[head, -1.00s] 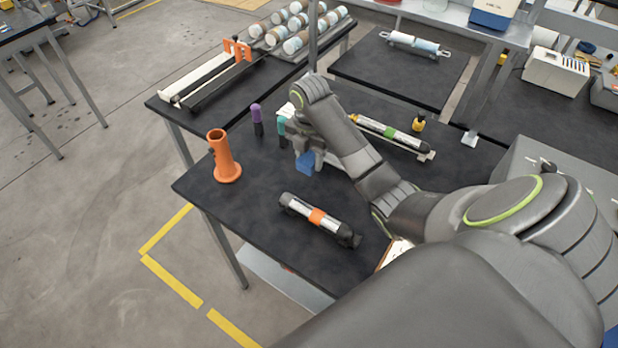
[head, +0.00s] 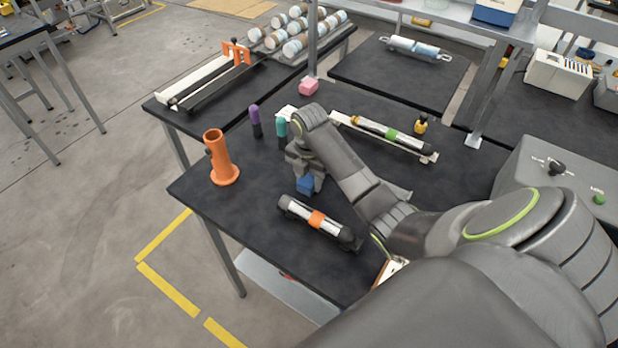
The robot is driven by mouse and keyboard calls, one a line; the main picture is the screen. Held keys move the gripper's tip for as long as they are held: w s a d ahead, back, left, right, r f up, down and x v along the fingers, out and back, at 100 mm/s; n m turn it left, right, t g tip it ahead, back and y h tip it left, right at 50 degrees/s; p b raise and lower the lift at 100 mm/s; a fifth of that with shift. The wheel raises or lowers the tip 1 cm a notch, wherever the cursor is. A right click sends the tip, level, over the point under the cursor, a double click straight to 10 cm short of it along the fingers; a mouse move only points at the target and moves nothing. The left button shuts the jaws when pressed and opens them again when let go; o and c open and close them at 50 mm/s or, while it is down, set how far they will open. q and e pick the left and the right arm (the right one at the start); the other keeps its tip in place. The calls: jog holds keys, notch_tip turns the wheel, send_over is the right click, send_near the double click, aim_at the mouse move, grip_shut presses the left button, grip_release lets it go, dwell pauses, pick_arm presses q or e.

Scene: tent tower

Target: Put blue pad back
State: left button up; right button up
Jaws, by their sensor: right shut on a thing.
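The blue pad (head: 305,185) is a small blue block below my right gripper (head: 304,175), near the middle of the dark table. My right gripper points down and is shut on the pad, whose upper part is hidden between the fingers. I cannot tell whether the pad touches the tabletop. My left gripper is not in view.
A white tube with an orange band (head: 317,219) lies just in front of the pad. An orange holder (head: 219,158) stands at left. Purple (head: 255,120) and teal (head: 281,130) capped items stand behind, with a pink block (head: 309,87) farther back. Table between holder and tube is clear.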

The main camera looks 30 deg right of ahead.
aim_at(309, 178)
jog(key=o, duration=0.9)
jog(key=shift+o, duration=0.2)
jog(key=shift+r, duration=0.35)
notch_tip(309, 178, up, 5)
jog(key=shift+r+p, duration=0.2)
jog(key=shift+p, duration=0.5)
notch_tip(309, 178, up, 6)
jog(key=p, duration=0.6)
